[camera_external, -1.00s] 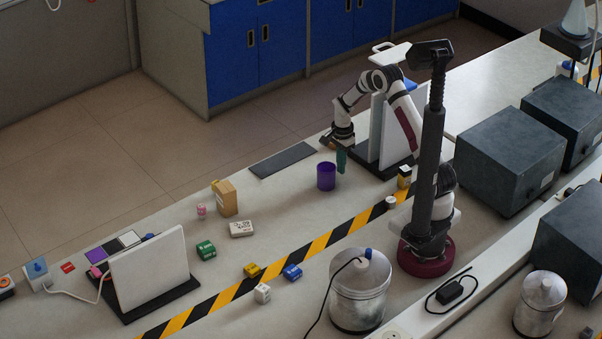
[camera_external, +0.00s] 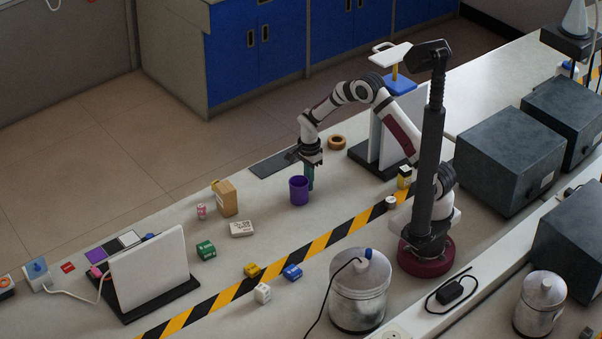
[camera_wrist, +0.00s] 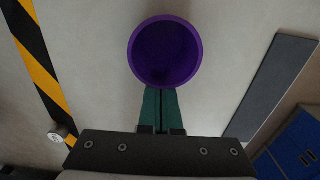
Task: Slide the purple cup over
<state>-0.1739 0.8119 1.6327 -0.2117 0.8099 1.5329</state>
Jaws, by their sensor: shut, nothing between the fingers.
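The purple cup (camera_external: 299,191) stands upright and open-topped on the grey table, left of my gripper (camera_external: 310,184). In the wrist view the cup (camera_wrist: 165,52) appears empty, with its rim at the tips of my green fingers. My gripper (camera_wrist: 161,92) is shut with nothing between the fingers, pointing down beside the cup's wall. The fingertips look to be against the cup or very close to it; the rim hides the exact contact.
A dark flat mat (camera_external: 272,162) lies behind the cup. An orange-brown ring (camera_external: 337,142) is behind my gripper. To the left are a tan box (camera_external: 226,199), a white box (camera_external: 241,229) and a green block (camera_external: 206,250). Striped tape (camera_external: 320,245) crosses in front.

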